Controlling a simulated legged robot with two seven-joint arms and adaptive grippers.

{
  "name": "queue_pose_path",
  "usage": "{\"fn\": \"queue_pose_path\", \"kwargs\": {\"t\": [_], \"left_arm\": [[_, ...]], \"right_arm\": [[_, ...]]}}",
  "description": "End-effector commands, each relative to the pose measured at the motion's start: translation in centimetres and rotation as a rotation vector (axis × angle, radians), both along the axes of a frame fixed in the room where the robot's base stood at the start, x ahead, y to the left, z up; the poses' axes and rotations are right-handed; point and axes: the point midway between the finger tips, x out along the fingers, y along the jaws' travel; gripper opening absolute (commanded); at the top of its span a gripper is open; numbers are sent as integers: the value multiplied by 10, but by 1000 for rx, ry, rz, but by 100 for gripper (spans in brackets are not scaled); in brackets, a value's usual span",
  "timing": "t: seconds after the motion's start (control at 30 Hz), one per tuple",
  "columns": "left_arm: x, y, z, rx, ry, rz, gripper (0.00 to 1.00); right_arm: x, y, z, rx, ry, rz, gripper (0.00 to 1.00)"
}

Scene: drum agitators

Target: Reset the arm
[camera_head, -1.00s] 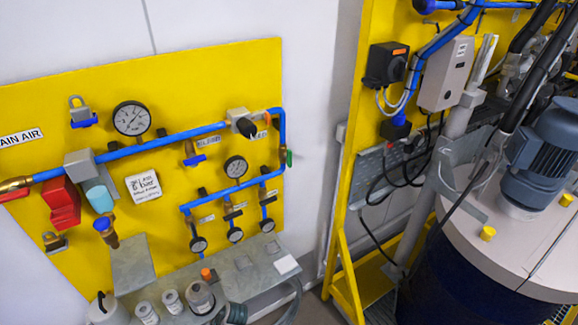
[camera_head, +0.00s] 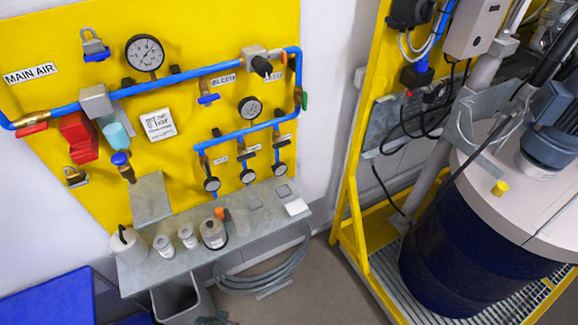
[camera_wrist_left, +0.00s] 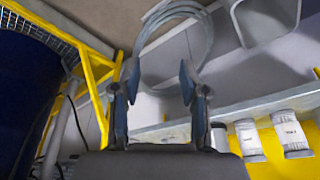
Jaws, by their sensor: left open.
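My left gripper (camera_wrist_left: 158,82) shows in the left wrist view with its two dark blue-grey fingers spread apart and nothing between them. Behind the fingers are a coil of grey hose (camera_wrist_left: 147,46) and the edge of a metal shelf (camera_wrist_left: 255,104). I cannot make out the left gripper clearly in the head view. My right gripper is in neither view.
The shelf (camera_head: 190,258) holds several containers, including a white one (camera_head: 128,243), below the yellow air panel (camera_head: 215,110). A bin (camera_head: 177,300) and coiled hose (camera_head: 265,278) are underneath. A dark blue drum (camera_head: 455,258) stands right. The floor (camera_head: 325,285) between is clear.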

Motion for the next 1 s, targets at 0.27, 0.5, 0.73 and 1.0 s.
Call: {"fn": "queue_pose_path", "kwargs": {"t": [0.27, 0.5, 0.73, 1.0], "left_arm": [[6, -2, -95, 4, 37, -6, 44], [-12, -1, -223, 8, 84, -13, 44], [-86, 10, -382, 16, 151, -27, 44], [-184, 28, -471, 24, 204, -40, 44]], "right_arm": [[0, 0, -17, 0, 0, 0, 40], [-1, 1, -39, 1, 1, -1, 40], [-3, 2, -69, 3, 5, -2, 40], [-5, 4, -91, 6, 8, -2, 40]]}}
